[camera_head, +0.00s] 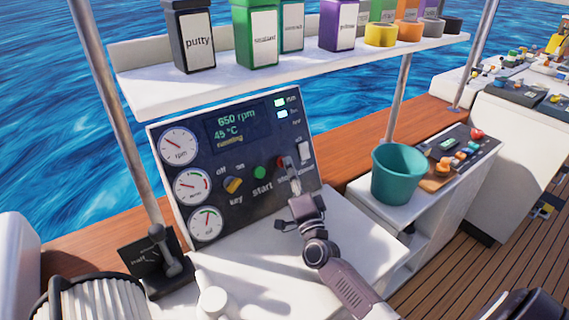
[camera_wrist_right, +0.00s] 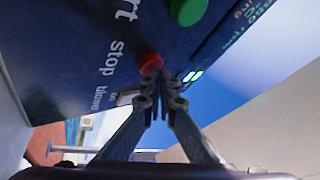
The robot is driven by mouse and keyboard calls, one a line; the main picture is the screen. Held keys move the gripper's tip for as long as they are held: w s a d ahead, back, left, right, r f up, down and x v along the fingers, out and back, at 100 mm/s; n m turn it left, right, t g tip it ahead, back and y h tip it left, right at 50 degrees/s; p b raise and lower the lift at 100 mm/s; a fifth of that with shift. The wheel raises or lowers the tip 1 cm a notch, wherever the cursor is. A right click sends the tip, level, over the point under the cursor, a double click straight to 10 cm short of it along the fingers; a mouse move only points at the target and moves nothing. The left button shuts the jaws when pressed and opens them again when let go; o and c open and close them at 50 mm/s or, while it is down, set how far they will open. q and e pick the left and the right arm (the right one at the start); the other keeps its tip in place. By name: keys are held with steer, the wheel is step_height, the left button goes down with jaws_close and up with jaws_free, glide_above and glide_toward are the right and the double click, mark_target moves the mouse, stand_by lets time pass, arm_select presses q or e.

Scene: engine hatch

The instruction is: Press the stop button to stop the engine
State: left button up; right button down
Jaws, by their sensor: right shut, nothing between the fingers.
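The engine panel (camera_head: 240,205) stands tilted on the white console, with a display (camera_head: 238,124) reading 650 rpm, 45 °C and "running". The red stop button (camera_head: 281,161) is right of the green start button (camera_head: 260,172), partly hidden by my right gripper (camera_head: 286,168). The green start button (camera_wrist_right: 188,11) is at the top. My left gripper is not in view.
A yellow key switch (camera_head: 233,185) and a blower switch (camera_head: 304,152) flank the buttons. A shelf (camera_head: 150,97) with bottles and tape rolls hangs above. A teal bucket (camera_head: 398,176) stands right, a lever (camera_head: 165,252) left.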

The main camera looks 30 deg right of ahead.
steer(key=shift+w+f, duration=0.2)
steer(key=shift+w, duration=0.15)
stand_by(0.3)
steer(key=shift+s+r, duration=0.1)
stand_by(0.3)
steer(key=shift+s+r+p, duration=0.2)
steer(key=shift+s+p, duration=0.1)
steer(key=shift+s, duration=0.2)
steer(key=shift+s+r+p, duration=0.2)
steer(key=shift+s+p, duration=0.1)
steer(key=shift+s, duration=0.15)
steer(key=shift+s, duration=0.1)
steer(key=s+p, duration=0.1)
steer(key=s+r+p, duration=0.1)
steer(key=s, duration=0.1)
steer(key=s+r+p, duration=0.1)
steer(key=shift+s+d, duration=0.2)
stand_by(0.6)
